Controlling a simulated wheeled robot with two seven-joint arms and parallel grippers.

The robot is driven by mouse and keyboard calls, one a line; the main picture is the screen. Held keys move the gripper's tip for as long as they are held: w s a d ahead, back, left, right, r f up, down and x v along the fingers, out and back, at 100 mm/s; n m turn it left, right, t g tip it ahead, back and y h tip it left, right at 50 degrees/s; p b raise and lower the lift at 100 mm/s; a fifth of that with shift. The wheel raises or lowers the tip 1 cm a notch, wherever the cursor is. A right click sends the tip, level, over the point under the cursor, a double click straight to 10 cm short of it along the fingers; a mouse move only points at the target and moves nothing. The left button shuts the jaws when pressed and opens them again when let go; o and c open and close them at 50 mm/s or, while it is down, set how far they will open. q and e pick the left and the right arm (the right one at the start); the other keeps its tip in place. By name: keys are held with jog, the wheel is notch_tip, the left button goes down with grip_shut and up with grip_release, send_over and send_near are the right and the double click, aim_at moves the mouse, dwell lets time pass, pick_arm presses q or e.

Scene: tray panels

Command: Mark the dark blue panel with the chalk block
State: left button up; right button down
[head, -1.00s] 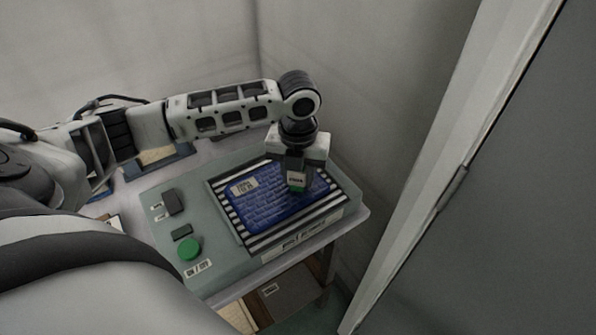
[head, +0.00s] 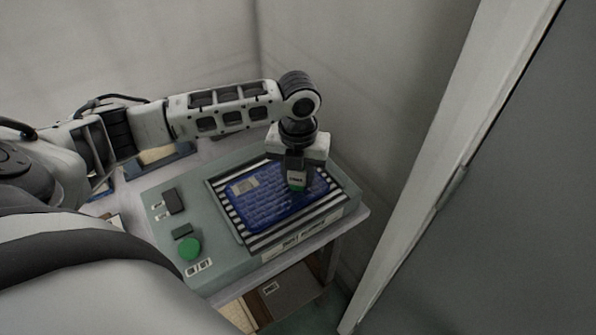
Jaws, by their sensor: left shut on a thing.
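The dark blue panel (head: 262,205) lies flat on a black and white striped bed in a grey-green machine top. My left gripper (head: 297,182) points down over the panel's right part. It is shut on a small block (head: 297,184) with a white label and a green lower edge, mostly hidden between the fingers. The block's lower end is at or just above the panel; I cannot tell whether it touches. My right gripper is not in view.
The grey-green machine (head: 213,256) has a green button (head: 189,249) and dark switches (head: 174,201) left of the striped bed. Walls stand close behind and to the right. A grey door panel (head: 500,210) fills the right side. A dark tray (head: 160,160) lies behind the machine.

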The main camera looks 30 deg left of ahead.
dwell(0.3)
pick_arm(q)
jog(key=shift+r, duration=3.5)
